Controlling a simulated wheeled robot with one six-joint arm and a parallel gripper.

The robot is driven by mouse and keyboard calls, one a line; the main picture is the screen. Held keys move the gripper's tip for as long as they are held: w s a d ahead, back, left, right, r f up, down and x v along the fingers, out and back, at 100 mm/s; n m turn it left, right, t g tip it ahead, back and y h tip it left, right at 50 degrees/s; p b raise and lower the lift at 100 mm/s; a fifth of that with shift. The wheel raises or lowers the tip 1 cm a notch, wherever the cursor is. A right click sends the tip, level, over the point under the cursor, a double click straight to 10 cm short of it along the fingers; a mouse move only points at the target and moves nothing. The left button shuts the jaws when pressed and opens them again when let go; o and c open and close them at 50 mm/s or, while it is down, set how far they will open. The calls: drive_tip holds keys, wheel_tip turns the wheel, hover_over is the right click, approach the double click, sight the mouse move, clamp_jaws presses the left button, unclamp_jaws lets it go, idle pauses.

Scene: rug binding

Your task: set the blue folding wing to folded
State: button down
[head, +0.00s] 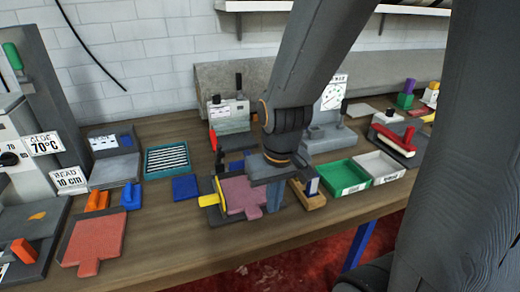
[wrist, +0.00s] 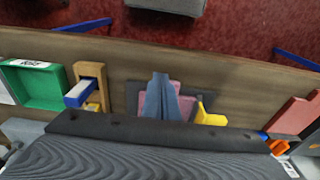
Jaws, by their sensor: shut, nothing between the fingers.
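A grey fixture (head: 212,212) on the bench carries a pink piece with a tab (head: 240,195) and a yellow lever (head: 208,200). A flat blue panel (head: 237,166) lies just behind the pink piece, partly hidden by my arm; it looks like the blue folding wing, lying flat, but its hinge cannot be made out. My gripper (head: 274,197) points down at the right side of the fixture, shut and empty. In the wrist view my gripper's fingers (wrist: 162,96) are together over the pink piece (wrist: 187,105), with the yellow lever (wrist: 211,117) beside them. Contact cannot be told.
A separate blue square (head: 185,187) lies left of the fixture. A wooden holder with a blue-and-white block (head: 312,190) stands close on the right, then a green tray (head: 343,178) and a white tray (head: 380,167). The bench front (head: 185,250) is clear.

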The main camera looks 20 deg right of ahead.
wheel_tip(320, 180, up, 9)
drive_tip(key=t+b, duration=0.2)
drive_tip(key=b, duration=0.7)
hover_over(242, 161)
drive_tip(key=w, duration=0.2)
drive_tip(key=shift+d, duration=0.25)
drive_tip(key=shift+f, duration=0.1)
drive_tip(key=x, duration=0.3)
drive_tip(key=s+p+x, duration=0.1)
drive_tip(key=x, duration=0.2)
drive_tip(key=p+x, duration=0.1)
drive_tip(key=x, duration=0.2)
drive_tip(key=shift+s+f, duration=0.3)
drive_tip(key=shift+s, duration=0.1)
drive_tip(key=shift+s+f, duration=0.1)
drive_tip(key=shift+s, duration=0.7)
